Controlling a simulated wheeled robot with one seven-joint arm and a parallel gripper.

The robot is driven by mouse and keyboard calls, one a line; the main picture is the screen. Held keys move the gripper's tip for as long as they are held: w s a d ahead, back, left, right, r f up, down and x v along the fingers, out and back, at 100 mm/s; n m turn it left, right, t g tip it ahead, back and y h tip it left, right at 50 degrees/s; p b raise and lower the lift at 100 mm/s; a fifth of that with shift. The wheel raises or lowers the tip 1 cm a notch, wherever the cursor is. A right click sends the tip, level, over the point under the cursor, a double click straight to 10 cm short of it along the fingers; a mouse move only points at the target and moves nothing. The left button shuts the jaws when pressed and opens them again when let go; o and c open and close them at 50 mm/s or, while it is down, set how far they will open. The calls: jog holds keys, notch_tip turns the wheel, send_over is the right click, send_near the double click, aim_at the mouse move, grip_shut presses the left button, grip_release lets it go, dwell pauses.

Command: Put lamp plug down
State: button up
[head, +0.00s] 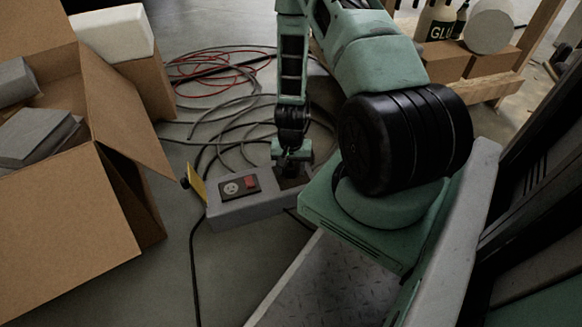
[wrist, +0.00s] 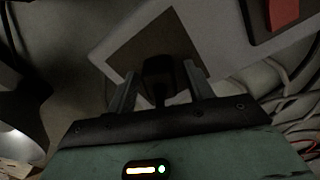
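The black lamp plug (wrist: 158,72) shows in the wrist view between the two fingers of my gripper (wrist: 159,70). A narrow gap shows between the plug and each finger, so the gripper looks open around it. Behind the plug is a brown square patch on the light grey power box (wrist: 105,50). I cannot tell whether the plug touches the patch. In the head view my gripper (head: 291,168) points down over the right end of the grey power box (head: 235,212); the plug cannot be made out there.
The box carries a black socket panel with a red switch (head: 251,182) and a yellow tag (head: 196,183). Coiled cables (head: 225,110) lie behind. An open cardboard box (head: 60,225) stands at left. Bare floor (head: 165,275) lies between. Bottles and a shelf (head: 485,90) are at upper right.

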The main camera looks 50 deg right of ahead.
aim_at(291, 166)
notch_tip(291, 166, up, 13)
jog(key=p, duration=0.8)
jog(key=w+a+r+n+y, duration=0.15)
jog(key=a+r+n, duration=0.35)
jog(key=a+r, duration=0.5)
jog(key=w+a+r+n+y, duration=0.1)
jog(key=w+a+r+n, duration=0.25)
jog(key=a+r, duration=0.65)
jog(key=s+a+r+n+h, duration=0.1)
jog(key=s+a+r+n, duration=0.4)
jog(key=s+a, duration=0.2)
jog(key=s+a+r+n+h, duration=0.1)
jog(key=s+a+r+n, duration=0.4)
jog(key=s+a, duration=0.2)
jog(key=shift+s+a, duration=0.15)
jog(key=shift+s, duration=1)
jog(key=shift+r, duration=0.15)
